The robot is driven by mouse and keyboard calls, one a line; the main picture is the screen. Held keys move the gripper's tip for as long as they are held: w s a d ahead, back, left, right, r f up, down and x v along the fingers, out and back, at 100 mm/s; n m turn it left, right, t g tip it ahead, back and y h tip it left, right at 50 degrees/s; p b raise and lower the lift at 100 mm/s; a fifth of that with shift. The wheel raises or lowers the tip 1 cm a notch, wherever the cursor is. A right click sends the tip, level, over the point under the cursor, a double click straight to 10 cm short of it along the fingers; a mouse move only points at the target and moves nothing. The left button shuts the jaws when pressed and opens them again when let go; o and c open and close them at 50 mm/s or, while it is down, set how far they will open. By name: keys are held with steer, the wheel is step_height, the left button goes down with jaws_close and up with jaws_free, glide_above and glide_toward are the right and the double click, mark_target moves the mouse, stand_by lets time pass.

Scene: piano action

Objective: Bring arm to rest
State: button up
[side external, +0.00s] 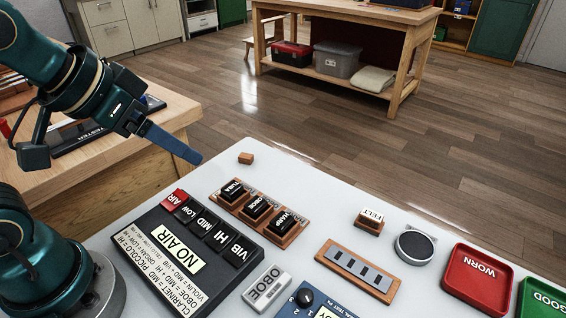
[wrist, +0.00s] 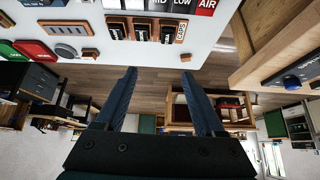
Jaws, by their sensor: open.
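My gripper (side external: 172,143) is raised at the left of the side external view, beyond the far left edge of the white table (side external: 330,210) and above its level. In the wrist view my gripper (wrist: 158,80) shows its two dark fingers spread apart with nothing between them. Past the fingers the wrist view shows the wooden floor and furniture. My gripper touches nothing that I can see.
A black panel reading NO AIR (side external: 178,256) and a wooden rack of black blocks (side external: 256,209) stand on the table. A red WORN tray (side external: 477,278) and a green GOOD tray (side external: 541,299) are at the right. A wooden bench (side external: 125,157) stands close behind my arm.

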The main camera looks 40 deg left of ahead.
steer(key=shift+g, duration=0.7)
steer(key=s, duration=0.1)
steer(key=s+f, duration=0.1)
steer(key=s, duration=0.1)
steer(key=s+f, duration=0.1)
steer(key=s, duration=0.1)
steer(key=shift+s+f, duration=0.1)
steer(key=shift+s, duration=0.05)
